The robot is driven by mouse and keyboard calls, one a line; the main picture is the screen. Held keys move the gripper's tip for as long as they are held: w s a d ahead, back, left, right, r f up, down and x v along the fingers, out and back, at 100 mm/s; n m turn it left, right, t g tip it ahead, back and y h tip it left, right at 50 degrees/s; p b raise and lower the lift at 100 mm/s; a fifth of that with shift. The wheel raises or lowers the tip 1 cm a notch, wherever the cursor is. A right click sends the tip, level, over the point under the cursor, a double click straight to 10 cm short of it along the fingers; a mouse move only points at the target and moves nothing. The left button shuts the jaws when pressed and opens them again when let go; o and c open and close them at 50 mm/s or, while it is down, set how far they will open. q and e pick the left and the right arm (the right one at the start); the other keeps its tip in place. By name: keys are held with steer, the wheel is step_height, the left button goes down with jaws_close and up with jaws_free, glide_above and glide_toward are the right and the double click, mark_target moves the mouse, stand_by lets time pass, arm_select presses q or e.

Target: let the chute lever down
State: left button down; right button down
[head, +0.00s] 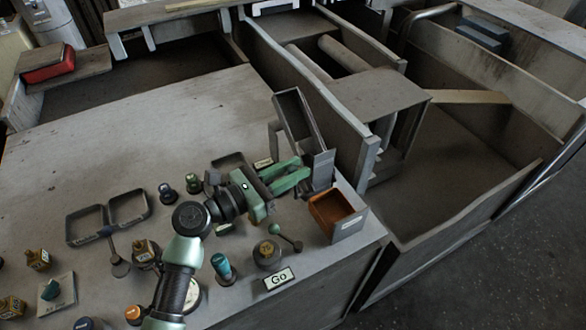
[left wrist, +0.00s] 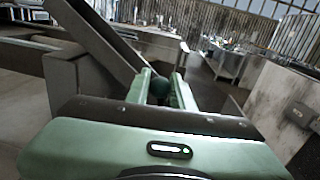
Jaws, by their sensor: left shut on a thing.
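The chute (head: 293,115) is a narrow grey trough, tilted, at the right end of the worktop. My left gripper (head: 303,172) reaches to its lower end, beside its side wall. In the left wrist view the gripper's green fingers (left wrist: 161,90) are closed around a dark green rounded knob (left wrist: 160,84), which I take to be the chute lever's end. The lever's shaft is hidden by the fingers. The chute wall (left wrist: 103,42) rises to the left of the fingers. My right gripper is not in view.
A brown-lined open box (head: 336,210) stands just below the chute's end. A small green-knobbed lever (head: 287,238) and a "Go" sign (head: 279,279) are near the front edge. Several knobs and a two-part frame (head: 107,214) lie left. The worktop's back left is clear.

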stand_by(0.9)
arm_select(q)
steer(key=shift+w+a+r+n+p, duration=0.25)
steer(key=shift+n+p, duration=0.25)
steer(key=shift+p, duration=0.65)
steer(key=shift+w+f+n+p, duration=0.2)
steer(key=shift+w+n+p, duration=0.05)
steer(key=shift+n+p, duration=0.1)
steer(key=shift+w+a+f, duration=0.15)
steer(key=shift+w+f, duration=0.15)
steer(key=shift+f, duration=0.1)
steer(key=c, duration=1.2)
jaws_free()
